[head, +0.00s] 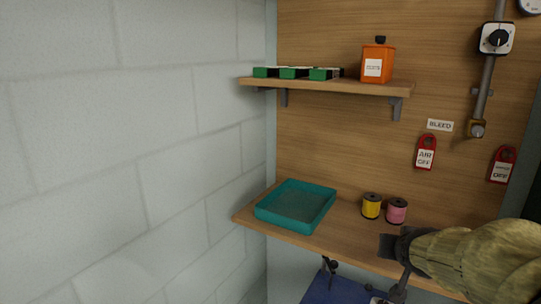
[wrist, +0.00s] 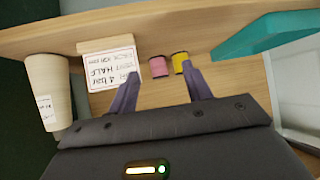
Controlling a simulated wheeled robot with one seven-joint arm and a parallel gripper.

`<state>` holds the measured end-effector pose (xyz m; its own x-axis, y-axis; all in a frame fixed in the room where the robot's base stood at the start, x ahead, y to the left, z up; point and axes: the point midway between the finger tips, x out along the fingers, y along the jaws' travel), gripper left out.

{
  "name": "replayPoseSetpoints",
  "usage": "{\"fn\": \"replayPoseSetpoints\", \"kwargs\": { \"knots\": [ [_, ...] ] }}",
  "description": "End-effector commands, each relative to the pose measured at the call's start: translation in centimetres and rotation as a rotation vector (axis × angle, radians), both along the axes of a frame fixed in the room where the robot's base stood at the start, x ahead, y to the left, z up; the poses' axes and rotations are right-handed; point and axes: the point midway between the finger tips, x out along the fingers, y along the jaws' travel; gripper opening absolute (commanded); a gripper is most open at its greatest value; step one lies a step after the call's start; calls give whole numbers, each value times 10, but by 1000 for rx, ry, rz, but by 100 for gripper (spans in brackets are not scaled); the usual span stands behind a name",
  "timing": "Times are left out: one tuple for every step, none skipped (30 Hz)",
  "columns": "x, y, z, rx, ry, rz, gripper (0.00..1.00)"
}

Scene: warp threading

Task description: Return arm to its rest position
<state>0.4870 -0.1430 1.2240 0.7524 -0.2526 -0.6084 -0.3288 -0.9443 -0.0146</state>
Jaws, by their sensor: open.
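My gripper (wrist: 160,74) is open, with its two dark fingers apart and nothing between them in the wrist view. In the head view my gripper (head: 394,247) is at the lower right, at the end of my olive-sleeved arm, over the front part of the wooden bench (head: 348,226). A pink spool (head: 396,211) and a yellow spool (head: 371,205) stand on the bench beyond it. In the wrist view the pink spool (wrist: 158,66) and yellow spool (wrist: 180,62) show past the fingertips, apart from them.
A teal tray (head: 296,204) sits at the bench's left end. A shelf (head: 340,86) above holds green boxes (head: 294,72) and an orange bottle (head: 378,63). In the wrist view, a cream cone (wrist: 47,85) and a lettered sign (wrist: 108,66) stand left of the spools.

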Motion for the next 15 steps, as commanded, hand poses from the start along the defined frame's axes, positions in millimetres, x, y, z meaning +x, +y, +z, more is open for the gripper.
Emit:
{"fn": "replayPoseSetpoints", "kwargs": {
  "knots": [
    [-8,21,-24,21,76,37,49],
    [-14,31,-38,30,121,59,49],
    [-24,46,-56,42,183,88,49],
    [-32,57,-68,51,230,110,49],
    [-40,68,-81,58,275,133,49],
    [-53,82,-96,68,339,164,49],
    [-64,92,-108,74,389,186,49],
    [-75,101,-119,80,435,209,49],
    [-89,113,-131,86,494,238,49],
    [-100,120,-139,90,533,258,49],
    [-109,126,-146,93,571,275,49],
    [-120,133,-153,96,611,295,49],
    [-127,137,-157,98,637,307,49],
    [-132,140,-160,99,655,316,49],
    [-137,142,-163,100,673,324,49]
  ]
}}
